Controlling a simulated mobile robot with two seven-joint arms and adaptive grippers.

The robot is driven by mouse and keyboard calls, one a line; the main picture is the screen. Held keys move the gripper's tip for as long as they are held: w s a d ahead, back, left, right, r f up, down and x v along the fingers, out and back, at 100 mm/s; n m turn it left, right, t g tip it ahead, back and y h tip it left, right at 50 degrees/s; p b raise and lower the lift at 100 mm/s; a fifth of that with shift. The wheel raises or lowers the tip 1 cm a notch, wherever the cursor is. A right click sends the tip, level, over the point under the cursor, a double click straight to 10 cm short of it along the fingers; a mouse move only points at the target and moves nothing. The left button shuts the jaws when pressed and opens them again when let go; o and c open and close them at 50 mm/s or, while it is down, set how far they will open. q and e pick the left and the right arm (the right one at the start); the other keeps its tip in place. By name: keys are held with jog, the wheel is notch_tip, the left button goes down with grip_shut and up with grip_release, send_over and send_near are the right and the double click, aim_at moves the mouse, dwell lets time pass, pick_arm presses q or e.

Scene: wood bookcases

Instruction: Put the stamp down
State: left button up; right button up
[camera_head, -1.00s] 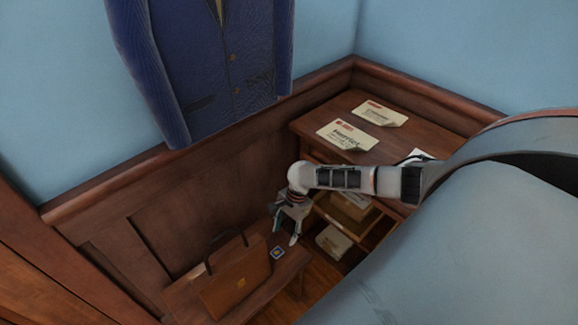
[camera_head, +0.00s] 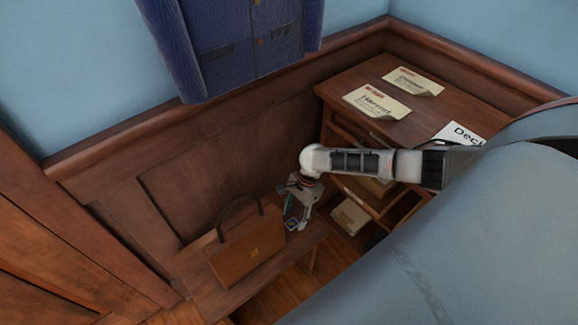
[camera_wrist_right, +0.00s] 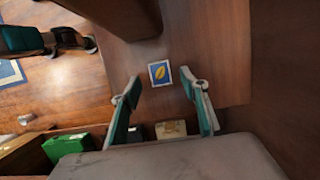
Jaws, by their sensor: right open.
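The stamp (camera_wrist_right: 159,73) is a small square with a white border, blue with a yellow leaf. It lies flat on the wooden bench (camera_wrist_right: 215,45). In the head view the stamp (camera_head: 291,225) is small and partly hidden by my right gripper (camera_head: 297,221). In the wrist view my right gripper (camera_wrist_right: 161,80) is open, its two green-and-grey fingers apart on either side of the stamp, with nothing held. I cannot tell the fingertips' height above the bench.
A brown briefcase (camera_head: 247,255) stands on the bench left of my right gripper. A wooden desk (camera_head: 440,113) with papers and open shelves is to the right. A blue jacket (camera_head: 240,45) hangs above. A green box (camera_wrist_right: 65,148) shows low in the wrist view.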

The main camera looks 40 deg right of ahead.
jog(key=shift+b+x, duration=0.4)
jog(key=shift+x, duration=0.45)
jog(key=shift+r, duration=0.1)
pick_arm(q)
jog(key=shift+w+d+r, duration=0.15)
jog(key=shift+w, duration=0.2)
pick_arm(e)
jog(key=c, duration=0.9)
pick_arm(q)
jog(key=shift+s, duration=0.1)
pick_arm(e)
jog(key=shift+o, duration=0.2)
notch_tip(320, 180, up, 12)
jog(key=p, duration=0.5)
pick_arm(q)
jog(key=shift+n, duration=0.3)
jog(key=r+p, duration=0.1)
jog(key=d+r+p, duration=0.1)
jog(key=r, duration=0.1)
jog(key=r+p, duration=0.1)
jog(key=shift+s+d+r, duration=0.15)
jog(key=shift+s+r, duration=0.2)
jog(key=shift+s, duration=0.05)
pick_arm(e)
notch_tip(320, 180, up, 8)
send_over(293, 221)
jog(key=shift+s+a, duration=0.1)
jog(key=shift+s, duration=0.25)
